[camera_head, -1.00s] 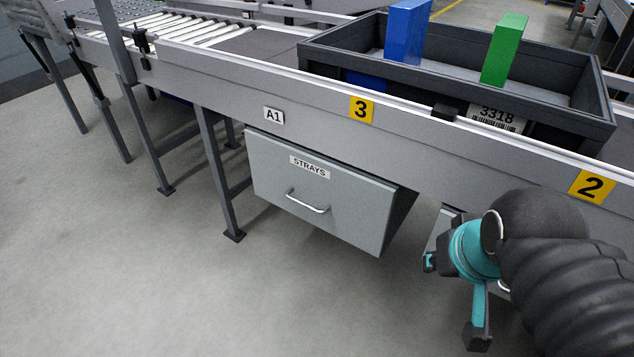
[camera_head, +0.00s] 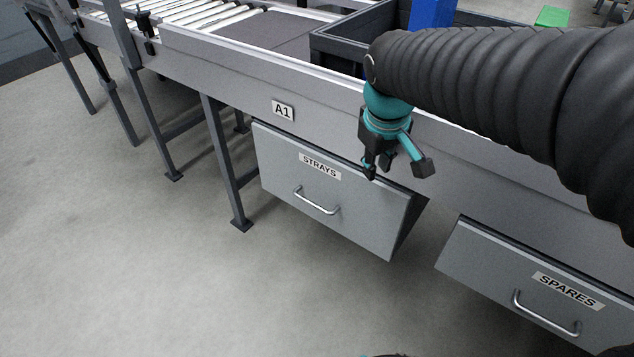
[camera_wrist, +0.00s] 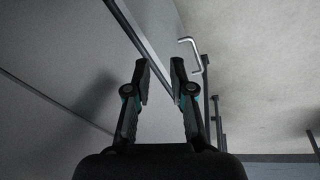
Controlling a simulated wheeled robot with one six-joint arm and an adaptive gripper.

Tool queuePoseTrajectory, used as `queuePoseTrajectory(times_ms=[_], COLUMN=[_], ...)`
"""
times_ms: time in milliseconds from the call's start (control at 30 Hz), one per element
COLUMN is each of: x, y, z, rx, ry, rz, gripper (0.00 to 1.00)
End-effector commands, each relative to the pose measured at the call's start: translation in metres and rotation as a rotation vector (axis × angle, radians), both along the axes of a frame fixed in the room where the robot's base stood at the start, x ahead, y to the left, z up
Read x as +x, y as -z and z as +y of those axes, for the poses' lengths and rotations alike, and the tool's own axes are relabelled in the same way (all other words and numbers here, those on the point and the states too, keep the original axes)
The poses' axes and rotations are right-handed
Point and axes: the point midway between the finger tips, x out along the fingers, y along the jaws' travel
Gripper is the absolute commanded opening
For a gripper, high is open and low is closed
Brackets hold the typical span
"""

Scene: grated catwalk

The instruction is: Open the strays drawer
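The strays drawer (camera_head: 340,215) is a grey box front under the conveyor, with a white STRAYS label (camera_head: 320,166) and a silver bar handle (camera_head: 317,201). It looks shut or nearly so; its depth is hard to tell. My gripper (camera_head: 397,174) is above and right of the handle, near the drawer's upper right part, apart from the handle. In the wrist view my gripper (camera_wrist: 160,80) has its two fingers spread with nothing between them. The handle (camera_wrist: 192,52) shows there beyond the fingertips, to the right, beside the drawer front's edge.
A second drawer (camera_head: 500,283) labelled SPARES, with its own handle, is at the lower right. A conveyor leg (camera_head: 222,165) stands left of the strays drawer. A dark tote (camera_head: 335,52) sits on the conveyor. The floor (camera_head: 130,270) in front is clear.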

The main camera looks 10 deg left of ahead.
Motion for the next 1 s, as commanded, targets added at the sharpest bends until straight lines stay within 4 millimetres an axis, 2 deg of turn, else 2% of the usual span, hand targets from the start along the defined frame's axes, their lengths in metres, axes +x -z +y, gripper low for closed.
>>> queuePoseTrajectory(times_ms=[33, 200, 300, 400, 500, 667, 767, 1000], x=[0.008, 0.026, 0.031, 0.033, 0.034, 0.035, 0.037, 0.044], y=[0.006, 0.028, 0.040, 0.050, 0.056, 0.066, 0.079, 0.122], z=[0.022, 0.085, 0.116, 0.137, 0.149, 0.153, 0.151, 0.148], rx=[-0.022, -0.091, -0.124, -0.148, -0.161, -0.167, -0.167, -0.166], ry=[-0.057, -0.228, -0.307, -0.363, -0.394, -0.406, -0.404, -0.403], rz=[0.017, 0.056, 0.072, 0.082, 0.087, 0.091, 0.092, 0.093], gripper=[0.23, 0.23, 0.23, 0.23, 0.23, 0.23, 0.23, 0.23])
